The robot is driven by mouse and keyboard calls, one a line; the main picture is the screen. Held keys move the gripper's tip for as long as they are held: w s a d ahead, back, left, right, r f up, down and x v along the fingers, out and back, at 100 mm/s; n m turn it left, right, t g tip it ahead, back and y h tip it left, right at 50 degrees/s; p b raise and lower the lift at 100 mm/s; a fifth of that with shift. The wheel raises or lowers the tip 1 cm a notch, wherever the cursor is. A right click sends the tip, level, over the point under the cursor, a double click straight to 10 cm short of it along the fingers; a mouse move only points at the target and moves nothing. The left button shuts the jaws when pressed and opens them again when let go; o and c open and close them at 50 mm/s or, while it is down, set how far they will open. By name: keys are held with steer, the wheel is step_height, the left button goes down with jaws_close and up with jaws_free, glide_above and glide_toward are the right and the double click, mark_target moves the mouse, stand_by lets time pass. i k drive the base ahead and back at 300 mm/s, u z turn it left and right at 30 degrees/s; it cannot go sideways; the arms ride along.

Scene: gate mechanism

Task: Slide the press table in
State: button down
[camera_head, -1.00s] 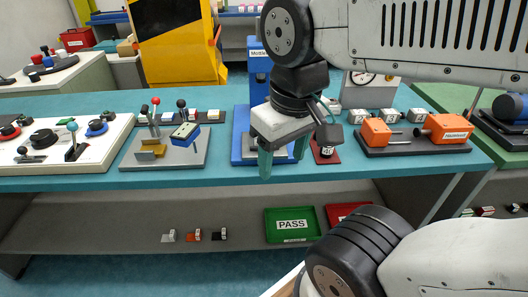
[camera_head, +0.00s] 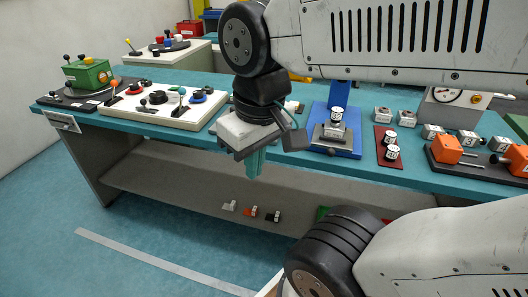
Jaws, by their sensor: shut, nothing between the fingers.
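The press (camera_head: 340,95) stands on a blue base on the teal bench, right of the middle of the head view. Its upper part is hidden behind my arm. The grey press table (camera_head: 322,137) sits on the blue base. A small white-topped cylinder stands on it (camera_head: 337,115). My gripper (camera_head: 254,170) points down in front of the bench, to the left of the press and apart from it. Its green fingers are together and hold nothing.
A red plate (camera_head: 388,158) with labelled cylinders lies right of the press. An orange vise-like device (camera_head: 447,149) stands farther right. A cream control panel (camera_head: 165,105) and a green box (camera_head: 88,73) are at left. Open floor (camera_head: 60,190) lies at front left.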

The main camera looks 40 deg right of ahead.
mark_target(345, 144)
steer(key=u, duration=0.9)
steer(key=k, duration=0.6)
steer(key=z, duration=1.25)
